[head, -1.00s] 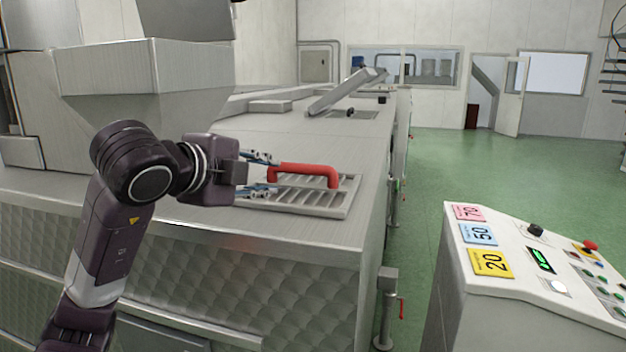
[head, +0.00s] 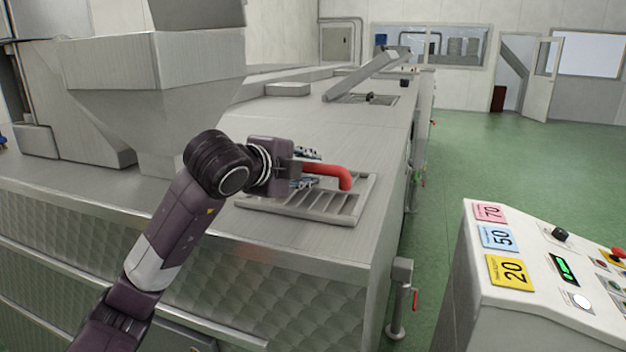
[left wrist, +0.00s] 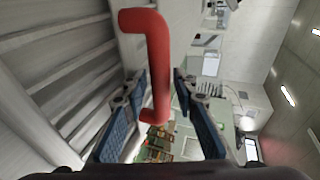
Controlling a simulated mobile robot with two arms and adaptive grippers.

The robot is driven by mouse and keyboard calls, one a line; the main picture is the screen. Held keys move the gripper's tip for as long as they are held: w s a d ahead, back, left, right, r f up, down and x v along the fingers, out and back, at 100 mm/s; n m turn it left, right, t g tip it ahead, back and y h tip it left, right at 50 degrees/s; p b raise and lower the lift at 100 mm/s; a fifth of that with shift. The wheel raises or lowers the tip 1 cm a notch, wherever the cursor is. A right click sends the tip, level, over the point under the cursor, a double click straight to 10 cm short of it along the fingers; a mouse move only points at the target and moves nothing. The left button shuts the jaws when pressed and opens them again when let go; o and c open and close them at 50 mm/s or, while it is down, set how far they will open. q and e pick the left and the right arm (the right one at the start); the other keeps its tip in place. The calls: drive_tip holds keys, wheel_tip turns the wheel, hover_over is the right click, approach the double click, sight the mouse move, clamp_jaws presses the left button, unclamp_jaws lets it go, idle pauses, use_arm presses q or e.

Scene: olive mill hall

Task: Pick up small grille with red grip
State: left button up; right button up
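The small grille (head: 345,212) is a grey metal frame with slats, lying on the steel machine top near its front right corner. Its red grip (head: 340,175) stands up from it as a bent bar. In the left wrist view the grip (left wrist: 157,60) reaches down between the two fingers, and the slatted grille (left wrist: 60,75) fills the left side. My left gripper (head: 307,170) is open, one finger on each side of the grip, with gaps still visible in the left wrist view. The fingers hide part of the grip in the head view. My right gripper is not in view.
A steel hopper (head: 155,80) stands on the machine top (head: 330,130) to the left. A second grille with a raised lid (head: 365,75) lies farther back. A control console (head: 520,270) stands at the right, with green floor (head: 480,150) between. The machine's front edge is close below the grille.

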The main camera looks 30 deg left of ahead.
use_arm(q)
drive_tip(key=shift+s, duration=0.15)
drive_tip(key=shift+c, duration=1)
clamp_jaws()
drive_tip(key=shift+r, duration=0.1)
drive_tip(key=shift+r, duration=0.15)
